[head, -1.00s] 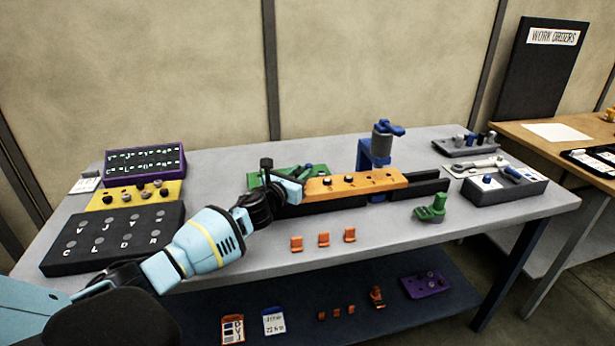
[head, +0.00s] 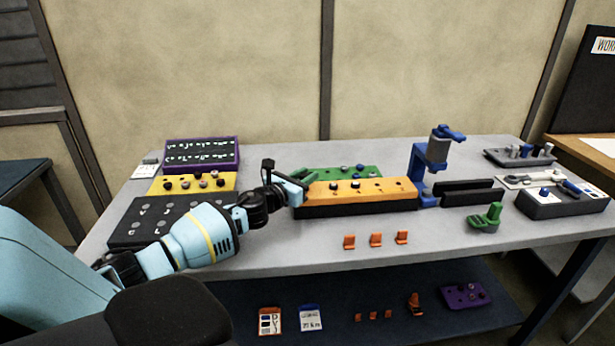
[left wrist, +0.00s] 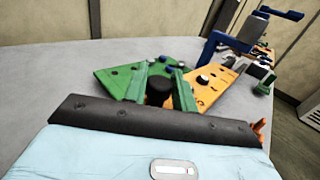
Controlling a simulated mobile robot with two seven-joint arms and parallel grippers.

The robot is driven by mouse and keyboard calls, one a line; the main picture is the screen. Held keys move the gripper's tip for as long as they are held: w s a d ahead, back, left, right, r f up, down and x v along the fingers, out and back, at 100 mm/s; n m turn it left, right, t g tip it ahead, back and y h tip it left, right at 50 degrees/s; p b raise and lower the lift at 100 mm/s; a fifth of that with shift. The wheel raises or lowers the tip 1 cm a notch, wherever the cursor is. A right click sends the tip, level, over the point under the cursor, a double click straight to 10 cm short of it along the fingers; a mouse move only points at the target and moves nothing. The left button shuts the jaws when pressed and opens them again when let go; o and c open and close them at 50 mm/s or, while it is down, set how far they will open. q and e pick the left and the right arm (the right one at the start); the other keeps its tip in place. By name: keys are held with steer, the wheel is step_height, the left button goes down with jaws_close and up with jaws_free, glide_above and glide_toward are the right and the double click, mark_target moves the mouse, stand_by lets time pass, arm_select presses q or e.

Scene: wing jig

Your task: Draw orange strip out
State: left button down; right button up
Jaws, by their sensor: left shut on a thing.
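The orange strip (head: 345,189), with a dark underside and several small knobs and holes on top, lies lengthwise over the grey bench. Its right end is just left of the blue clamp stand (head: 418,165). The pair of black rails (head: 470,190) right of the stand is bare. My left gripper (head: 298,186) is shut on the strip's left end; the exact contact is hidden. The left wrist view shows the strip (left wrist: 215,83) beyond the fingers, beside a green plate (left wrist: 118,80). My right gripper is not in view.
The green plate (head: 352,171) lies behind the strip. Three orange clips (head: 376,240) and a green clamp (head: 485,217) stand in front. At left are a black lettered board (head: 130,228), a yellow knob strip (head: 165,185) and a purple-framed panel (head: 228,152).

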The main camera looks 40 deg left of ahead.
arm_select(q)
steer(key=shift+a+f, duration=0.15)
steer(key=c, duration=1.6)
jaws_free()
steer(key=o, duration=0.4)
steer(key=shift+s+a, duration=0.1)
steer(key=shift+s, duration=0.15)
steer(key=shift+o, duration=0.2)
steer(key=shift+w, duration=0.1)
steer(key=s, duration=0.5)
steer(key=shift+s+d, duration=0.2)
steer(key=shift+d, duration=0.1)
steer(key=shift+s, duration=1.25)
